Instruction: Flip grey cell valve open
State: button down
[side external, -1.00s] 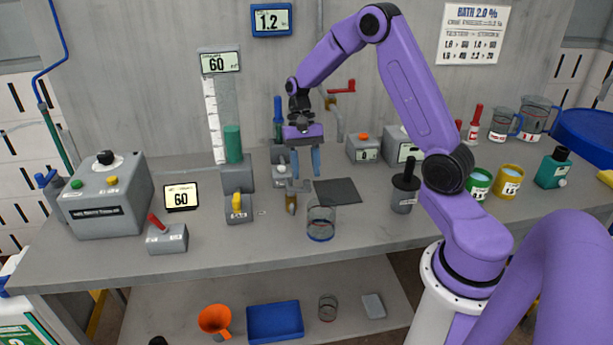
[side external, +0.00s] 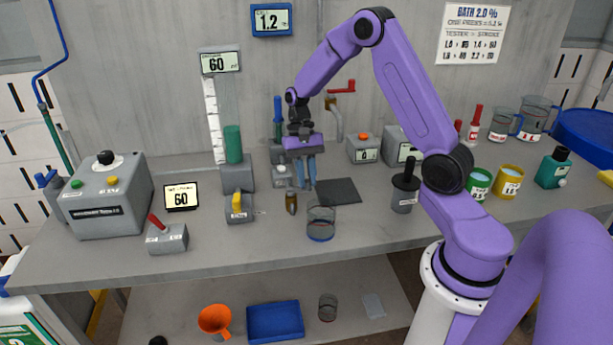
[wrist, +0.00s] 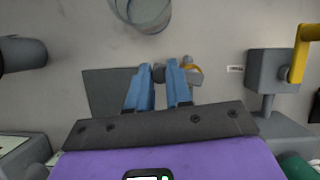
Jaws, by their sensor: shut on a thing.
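The grey cell valve has a small brass-coloured outlet (side external: 291,203) on the bench, left of a clear beaker. In the wrist view its brass part (wrist: 194,70) lies just right of my blue fingers. My gripper (side external: 305,184) points straight down with its fingers close together at the valve.
The clear beaker (side external: 320,224) stands close in front. A dark flat pad (side external: 338,191) lies to the right. A yellow-handled valve (side external: 238,204) stands to the left, and a black-topped grey pot (side external: 404,192) to the right. The front bench strip is mostly clear.

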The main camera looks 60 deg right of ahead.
jog(key=shift+w+d+n+g+h, duration=0.15)
jog(key=shift+w+d+n+h, duration=0.15)
jog(key=shift+n, duration=0.55)
jog(key=shift+w+d+n+g+h, duration=0.15)
jog(key=shift+n+h, duration=0.15)
jog(key=shift+n, duration=0.55)
jog(key=c, duration=1)
grip_release()
jog(key=shift+c, duration=0.2)
jog(key=shift+r, duration=0.1)
jog(key=v, duration=1.7)
jog(key=shift+r, duration=0.15)
